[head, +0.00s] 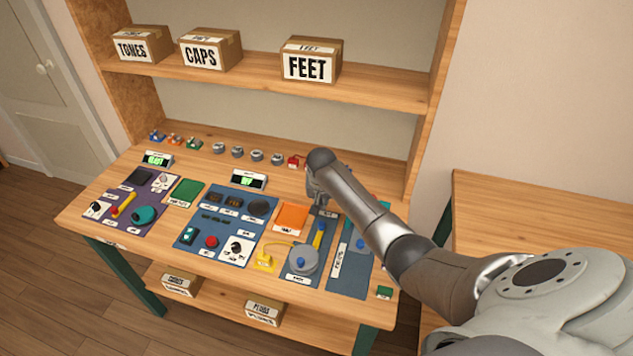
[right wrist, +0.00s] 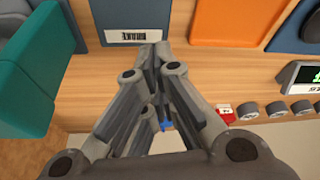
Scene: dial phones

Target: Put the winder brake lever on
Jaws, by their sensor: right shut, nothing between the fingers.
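My right gripper (head: 317,196) hangs over the back part of the bench, above the far edge of a blue panel. In the right wrist view the fingers (right wrist: 152,52) are closed together with nothing between them. They are beside the white BRAKE label (right wrist: 125,37). A yellow lever with a blue end (head: 319,236) lies on the blue panel in front of the gripper, near a round grey unit with a blue knob (head: 303,261). I cannot tell for certain which part is the winder brake lever. My left gripper is out of view.
An orange panel (head: 291,217) lies left of the gripper, and a teal block (right wrist: 30,80) is close on the other side. Small grey round parts (head: 257,155) and a red part (head: 294,161) line the back. The shelf with boxes (head: 311,60) rises behind.

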